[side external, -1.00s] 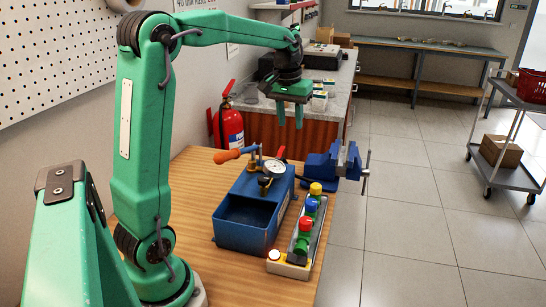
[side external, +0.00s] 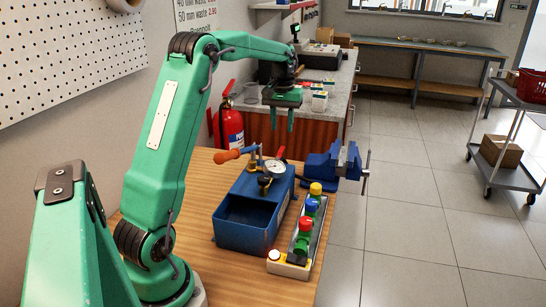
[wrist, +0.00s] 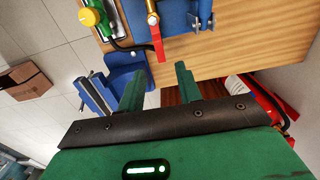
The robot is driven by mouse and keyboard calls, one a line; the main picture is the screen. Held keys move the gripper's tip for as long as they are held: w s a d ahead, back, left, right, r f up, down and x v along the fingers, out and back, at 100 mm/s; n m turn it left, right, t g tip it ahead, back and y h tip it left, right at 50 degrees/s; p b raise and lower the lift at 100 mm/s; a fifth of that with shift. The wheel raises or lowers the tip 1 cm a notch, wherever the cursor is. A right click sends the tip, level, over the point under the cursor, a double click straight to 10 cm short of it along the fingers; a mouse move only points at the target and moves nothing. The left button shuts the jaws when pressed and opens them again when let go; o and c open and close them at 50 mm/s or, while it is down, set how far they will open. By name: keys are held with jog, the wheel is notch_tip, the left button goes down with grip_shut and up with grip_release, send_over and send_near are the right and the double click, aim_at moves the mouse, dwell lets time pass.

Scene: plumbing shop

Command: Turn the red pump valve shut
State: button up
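The blue test pump (side external: 248,222) stands on the wooden bench with a round gauge on top. Its red valve lever (side external: 281,153) shows at the pump's far end, behind the gauge. In the wrist view the red lever (wrist: 157,40) is a narrow bar on a brass fitting, pointing towards my gripper. My gripper (side external: 282,124) hangs fingers down above and beyond the pump, apart from the lever. In the wrist view my gripper's fingers (wrist: 158,82) are spread with nothing between them, and the lever lies ahead of the gap.
An orange pump handle (side external: 228,156) sticks out left of the gauge. A blue vise (side external: 325,165) stands at the bench's far right. A strip of coloured valves (side external: 305,228) lies right of the pump. A fire extinguisher (side external: 230,127) stands behind.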

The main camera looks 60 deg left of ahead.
aim_at(282, 149)
jog(key=shift+f, duration=3.55)
grip_shut()
